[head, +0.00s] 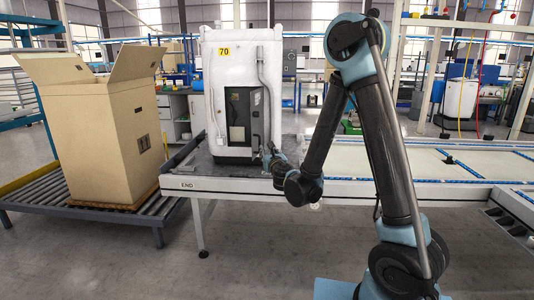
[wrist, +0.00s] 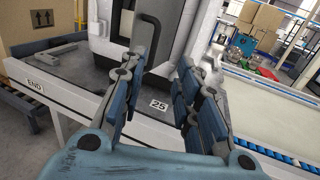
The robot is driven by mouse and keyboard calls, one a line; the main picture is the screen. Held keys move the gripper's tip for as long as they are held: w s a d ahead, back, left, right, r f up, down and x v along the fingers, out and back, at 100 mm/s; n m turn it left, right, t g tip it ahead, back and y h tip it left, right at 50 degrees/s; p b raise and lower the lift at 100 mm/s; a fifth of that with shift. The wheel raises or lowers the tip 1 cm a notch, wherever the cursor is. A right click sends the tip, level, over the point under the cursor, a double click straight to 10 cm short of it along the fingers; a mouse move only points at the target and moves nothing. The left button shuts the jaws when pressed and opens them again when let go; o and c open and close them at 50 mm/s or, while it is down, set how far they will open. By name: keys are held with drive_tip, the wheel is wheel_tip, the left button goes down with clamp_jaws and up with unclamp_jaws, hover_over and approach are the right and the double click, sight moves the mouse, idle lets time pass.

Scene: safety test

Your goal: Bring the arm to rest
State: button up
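My arm reaches from the lower right of the head view over to the end of the conveyor table (head: 230,186). My gripper (head: 270,156) is at the front of a white machine (head: 243,60) marked 70, low down near its base. In the wrist view my gripper (wrist: 160,82) has its two blue fingers spread apart with nothing between them. Beyond them is the machine's lower front with a dark curved handle (wrist: 152,38). I cannot tell whether a fingertip touches the machine.
A tall open cardboard box (head: 98,120) stands on a roller conveyor (head: 70,212) at the left. A pale conveyor bed (head: 450,160) with blue edges runs to the right. The floor in front is clear.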

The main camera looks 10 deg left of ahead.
drive_tip(key=w+d+r+m+h, duration=0.2)
drive_tip(key=d+m+h, duration=0.3)
drive_tip(key=d, duration=0.5)
drive_tip(key=w+d+r+m+h, duration=0.2)
drive_tip(key=d+m, duration=0.5)
drive_tip(key=d, duration=0.2)
drive_tip(key=s+d+f+m+g+h, duration=0.1)
drive_tip(key=s+d+m+g+h, duration=0.15)
drive_tip(key=d+m, duration=0.4)
drive_tip(key=s+d+f+m+g+h, duration=0.1)
drive_tip(key=s+d+m+g+h, duration=0.15)
drive_tip(key=d, duration=0.75)
drive_tip(key=s+d+f+m+g, duration=0.2)
drive_tip(key=s+d+m, duration=0.3)
drive_tip(key=s, duration=0.2)
drive_tip(key=s+d+f+m+g, duration=0.2)
drive_tip(key=s+d+f+m, duration=0.1)
drive_tip(key=s+d+m, duration=0.3)
drive_tip(key=s+a+f+m+g+y, duration=0.1)
drive_tip(key=s+m, duration=0.3)
drive_tip(key=s, duration=0.5)
drive_tip(key=s+f+m+g+y, duration=0.2)
drive_tip(key=s+f+m+g, duration=0.1)
drive_tip(key=s, duration=0.6)
drive_tip(key=shift+s+a+f+m+g+y, duration=0.4)
drive_tip(key=shift+f+m, duration=0.2)
drive_tip(key=shift+m, duration=0.5)
